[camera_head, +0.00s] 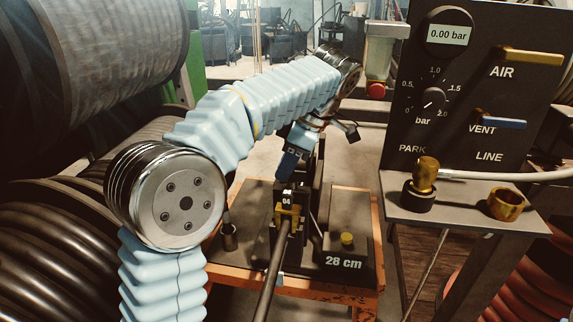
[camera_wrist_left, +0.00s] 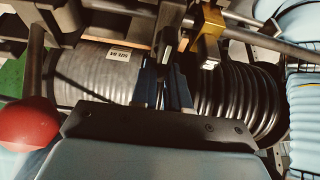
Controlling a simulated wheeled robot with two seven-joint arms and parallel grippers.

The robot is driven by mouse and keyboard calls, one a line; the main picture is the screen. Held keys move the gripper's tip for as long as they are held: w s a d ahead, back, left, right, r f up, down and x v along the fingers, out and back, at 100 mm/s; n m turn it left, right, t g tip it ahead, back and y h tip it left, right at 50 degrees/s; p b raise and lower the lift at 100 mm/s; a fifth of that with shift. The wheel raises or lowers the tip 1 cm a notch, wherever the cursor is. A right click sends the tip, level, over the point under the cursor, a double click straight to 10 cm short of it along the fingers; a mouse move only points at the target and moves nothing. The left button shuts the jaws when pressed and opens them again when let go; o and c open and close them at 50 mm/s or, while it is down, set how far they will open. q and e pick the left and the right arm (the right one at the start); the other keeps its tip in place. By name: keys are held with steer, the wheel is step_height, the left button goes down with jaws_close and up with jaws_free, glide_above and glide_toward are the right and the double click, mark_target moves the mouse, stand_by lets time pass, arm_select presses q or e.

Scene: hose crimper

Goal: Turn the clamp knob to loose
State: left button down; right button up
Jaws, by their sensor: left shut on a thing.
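The clamp stands on the bench in the middle of the head view, a dark upright block with a brass piece (camera_head: 288,212) around a dark hose (camera_head: 272,265). The brass piece also shows in the left wrist view (camera_wrist_left: 209,35). My left gripper (camera_head: 289,164) reaches down from behind and above to the top of this clamp. In the left wrist view its blue fingers (camera_wrist_left: 167,90) stand close together, shut on a dark narrow part that looks like the clamp knob. The fingers hide most of it, and its turned position cannot be read. My right gripper is in neither view.
A panel (camera_head: 402,75) with a 0.00 bar display, dial and levers stands right, above a shelf (camera_head: 460,213) with brass fittings. A block marked 28 cm (camera_head: 345,275) sits beside the clamp. Large hose reels (camera_head: 100,55) fill the left. A red ball (camera_wrist_left: 27,125) is near my left wrist.

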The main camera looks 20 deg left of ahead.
arm_select(q)
steer(key=c, duration=1.1)
jaws_free()
